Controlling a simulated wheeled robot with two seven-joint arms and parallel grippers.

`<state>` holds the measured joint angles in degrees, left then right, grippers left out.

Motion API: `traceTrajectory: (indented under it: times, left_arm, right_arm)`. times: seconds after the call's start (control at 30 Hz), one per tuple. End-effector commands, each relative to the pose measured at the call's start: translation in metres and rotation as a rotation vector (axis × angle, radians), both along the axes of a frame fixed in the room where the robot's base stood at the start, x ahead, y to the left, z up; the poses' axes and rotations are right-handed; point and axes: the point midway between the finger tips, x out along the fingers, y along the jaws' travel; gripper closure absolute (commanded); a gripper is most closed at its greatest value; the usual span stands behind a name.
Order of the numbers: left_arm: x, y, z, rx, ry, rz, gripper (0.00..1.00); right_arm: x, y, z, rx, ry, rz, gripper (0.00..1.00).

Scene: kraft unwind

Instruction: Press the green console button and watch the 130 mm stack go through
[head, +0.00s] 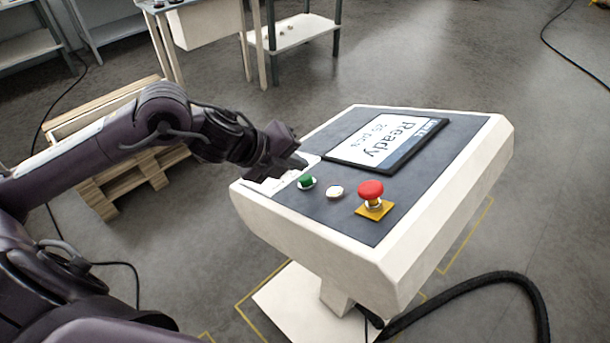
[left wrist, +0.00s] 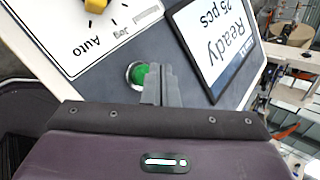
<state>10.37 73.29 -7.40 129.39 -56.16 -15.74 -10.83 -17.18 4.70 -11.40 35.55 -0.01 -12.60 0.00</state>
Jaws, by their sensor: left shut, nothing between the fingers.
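The green button (head: 307,181) sits on the dark face of a white console (head: 305,225), beside a white button and a red mushroom button. My left gripper (head: 300,163) is shut and empty, with its fingertips just behind the green button in the head view. In the left wrist view the shut fingers (left wrist: 160,80) overlap the right part of the green button (left wrist: 138,75); I cannot tell whether they touch it. The screen (head: 385,143) reads "Ready" and "25 pcs". No stack can be made out. My right gripper is not in view.
The red mushroom button (head: 371,191) on a yellow plate and the white button (head: 335,192) stand close by. A yellow selector knob (left wrist: 96,5) marked "Jog" and "Auto" is near. A wooden pallet (head: 125,175) lies behind my left arm. A black cable (head: 480,285) runs along the floor.

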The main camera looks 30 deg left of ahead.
Motion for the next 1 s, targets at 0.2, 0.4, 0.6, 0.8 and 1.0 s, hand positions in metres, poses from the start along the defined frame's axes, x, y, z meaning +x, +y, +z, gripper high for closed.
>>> traceTrajectory:
  times: [0.2, 0.4, 0.6, 0.8, 1.0]
  left_arm:
    - [0.0, -0.001, -0.002, 0.0, 0.0, 0.0, 1.0]
    - [-0.001, -0.003, -0.008, 0.0, 0.0, 0.0, 1.0]
    - [-0.001, -0.003, -0.008, 0.0, 0.0, 0.0, 1.0]
    - [-0.001, -0.004, -0.008, 0.0, 0.0, 0.0, 1.0]
    - [-0.002, -0.004, -0.01, 0.0, 0.0, 0.0, 1.0]
  right_arm:
    - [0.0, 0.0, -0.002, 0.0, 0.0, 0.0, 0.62]
    - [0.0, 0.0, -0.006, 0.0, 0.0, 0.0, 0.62]
    - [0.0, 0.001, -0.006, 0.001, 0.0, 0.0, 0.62]
    - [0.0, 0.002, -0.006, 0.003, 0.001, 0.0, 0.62]
    - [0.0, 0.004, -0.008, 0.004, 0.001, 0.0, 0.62]
